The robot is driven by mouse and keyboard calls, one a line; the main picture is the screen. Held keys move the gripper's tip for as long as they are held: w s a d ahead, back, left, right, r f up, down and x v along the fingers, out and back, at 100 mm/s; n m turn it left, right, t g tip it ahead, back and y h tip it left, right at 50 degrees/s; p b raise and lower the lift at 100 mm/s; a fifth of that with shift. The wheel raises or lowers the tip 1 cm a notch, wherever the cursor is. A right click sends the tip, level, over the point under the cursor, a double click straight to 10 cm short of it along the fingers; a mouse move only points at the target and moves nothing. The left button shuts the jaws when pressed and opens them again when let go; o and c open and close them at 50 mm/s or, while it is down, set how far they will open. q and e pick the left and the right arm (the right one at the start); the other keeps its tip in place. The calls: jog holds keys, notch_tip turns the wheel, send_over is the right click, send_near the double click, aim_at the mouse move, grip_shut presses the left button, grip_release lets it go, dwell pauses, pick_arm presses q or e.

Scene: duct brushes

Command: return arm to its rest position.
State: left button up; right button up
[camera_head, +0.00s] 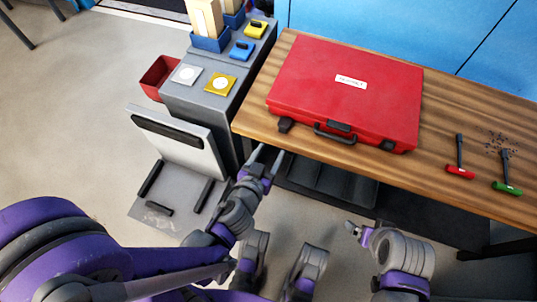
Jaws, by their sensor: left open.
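My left gripper (269,154) is open, with its two fingers apart and nothing between them. It is in front of the wooden table's (247,121) near left corner, beside the grey cabinet. My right gripper (351,228) is low in front of the table, pointing left, and too small to tell whether it is open or shut. A closed red case (345,90) lies on the table.
The grey cabinet (180,108) stands left of the table, carrying a white plate (186,73), a yellow plate (220,84) and blue trays. A light panel (175,142) stands out from its front, near my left arm. Dark specks lie by the green brush.

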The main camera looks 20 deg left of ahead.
pick_arm(q)
jog(key=shift+s+r, duration=0.15)
jog(key=shift+s, duration=0.15)
pick_arm(e)
jog(key=shift+s+r, duration=0.15)
jog(key=shift+s, duration=0.2)
jog(key=shift+w, duration=0.1)
pick_arm(q)
jog(key=s+a+f+n+g+y, duration=0.2)
jog(key=s+a+g+y, duration=0.1)
jog(key=a+g, duration=0.3)
jog(key=s+r+m+g+h+p, duration=0.1)
jog(key=s+r+g+h, duration=0.15)
jog(key=s, duration=0.75)
notch_tip(320, 180, up, 24)
jog(key=w+p, duration=0.2)
jog(key=p, duration=1.8)
jog(key=shift+w+f, duration=0.2)
jog(key=shift+f, duration=0.05)
pick_arm(e)
notch_tip(320, 180, up, 24)
jog(key=w+t, duration=0.1)
jog(key=shift+w, duration=0.2)
